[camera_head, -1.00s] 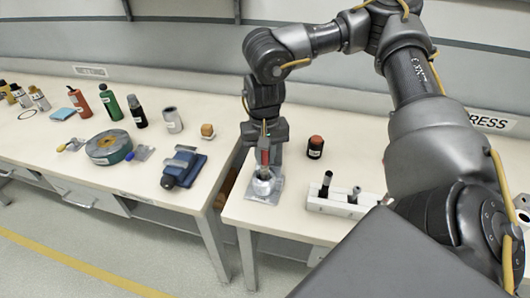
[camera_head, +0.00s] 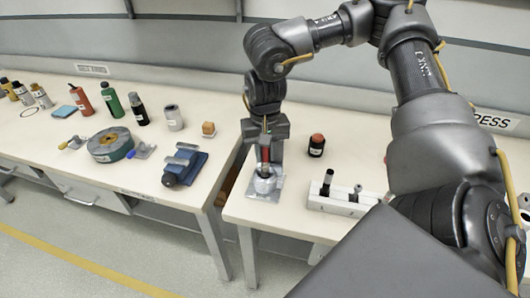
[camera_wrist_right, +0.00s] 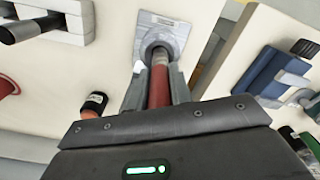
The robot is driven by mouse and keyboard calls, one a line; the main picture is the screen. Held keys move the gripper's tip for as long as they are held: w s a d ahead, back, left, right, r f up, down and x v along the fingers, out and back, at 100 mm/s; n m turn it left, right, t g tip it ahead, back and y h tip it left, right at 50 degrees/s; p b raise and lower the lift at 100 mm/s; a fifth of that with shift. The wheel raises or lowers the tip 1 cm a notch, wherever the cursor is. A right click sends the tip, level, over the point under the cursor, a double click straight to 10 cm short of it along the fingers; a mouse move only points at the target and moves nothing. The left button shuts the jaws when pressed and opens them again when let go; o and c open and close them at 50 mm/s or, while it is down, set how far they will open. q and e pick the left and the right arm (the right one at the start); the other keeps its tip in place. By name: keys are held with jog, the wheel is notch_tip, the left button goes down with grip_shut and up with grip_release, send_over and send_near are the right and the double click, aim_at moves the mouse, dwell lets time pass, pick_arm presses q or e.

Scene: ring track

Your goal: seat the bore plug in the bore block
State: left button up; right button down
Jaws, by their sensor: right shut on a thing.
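The bore block (camera_head: 265,185) is a silver round body on a square plate, near the left edge of the right-hand bench. It also shows at the top of the right wrist view (camera_wrist_right: 165,22). My right gripper (camera_head: 265,160) points down just above it, shut on the bore plug, whose red shank (camera_wrist_right: 159,86) shows between the fingers. The plug's grey far end lies at the mouth of the bore; how deep it sits I cannot tell. The gripper partly hides the plug and block in the head view. My left gripper is not in view.
A white rack (camera_head: 336,207) with dark pegs stands right of the block, and a dark jar with a red top (camera_head: 316,146) behind. A gap separates the left bench, which holds a blue vise (camera_head: 184,166), a tape reel (camera_head: 110,146) and several bottles.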

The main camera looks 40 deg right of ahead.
dwell(0.8)
jog(key=shift+f, duration=0.35)
